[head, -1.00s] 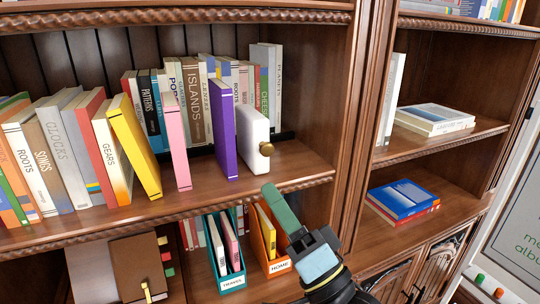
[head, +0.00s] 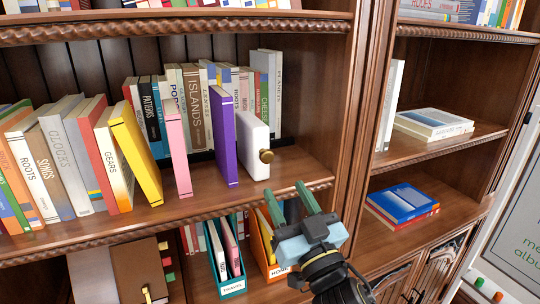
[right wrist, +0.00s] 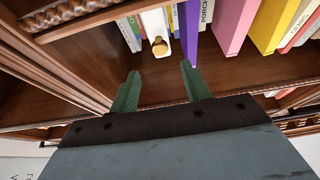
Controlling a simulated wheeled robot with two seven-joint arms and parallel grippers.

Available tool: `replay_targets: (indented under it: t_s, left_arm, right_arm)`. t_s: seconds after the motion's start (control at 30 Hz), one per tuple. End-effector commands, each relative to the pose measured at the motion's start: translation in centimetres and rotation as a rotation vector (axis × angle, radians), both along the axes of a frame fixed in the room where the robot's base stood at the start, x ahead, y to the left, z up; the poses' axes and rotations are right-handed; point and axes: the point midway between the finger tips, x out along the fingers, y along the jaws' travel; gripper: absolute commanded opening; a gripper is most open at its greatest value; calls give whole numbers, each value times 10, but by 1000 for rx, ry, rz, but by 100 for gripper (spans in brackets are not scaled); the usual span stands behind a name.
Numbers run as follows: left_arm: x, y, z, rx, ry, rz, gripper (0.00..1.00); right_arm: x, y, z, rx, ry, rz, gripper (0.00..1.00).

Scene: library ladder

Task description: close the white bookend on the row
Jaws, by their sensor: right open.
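The white bookend (head: 253,146) stands upright on the middle shelf, at the right end of the front row, with a round brass knob (head: 266,156) on its front. It also shows in the right wrist view (right wrist: 155,22). Left of it stands a purple book (head: 223,138), with a gap between them. Further left are a pink book (head: 177,150) and a yellow book (head: 136,155), also spaced apart. My right gripper (head: 304,199) is open and empty, in front of and below the shelf edge, lower right of the bookend. My left gripper is not in view.
A back row of books (head: 194,110) stands behind the bookend. The shelf right of the bookend (head: 300,168) is bare up to the upright divider (head: 353,130). Below are a teal file box (head: 233,286) and an orange one (head: 262,250).

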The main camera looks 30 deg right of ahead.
Motion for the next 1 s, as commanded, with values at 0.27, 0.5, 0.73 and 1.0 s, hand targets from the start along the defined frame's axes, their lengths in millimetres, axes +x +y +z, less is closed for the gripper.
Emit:
replay_targets:
  t_s: [0.27,0.5,0.73,1.0]
  left_arm:
    - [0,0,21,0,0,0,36]
    - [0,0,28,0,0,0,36]
    - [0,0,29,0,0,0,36]
    - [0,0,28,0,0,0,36]
  right_arm:
    - [52,-4,25,-2,-2,0,47]
    - [78,-7,34,0,-1,1,47]
    - [84,-7,35,1,0,2,47]
    - [83,-7,35,1,0,2,32]
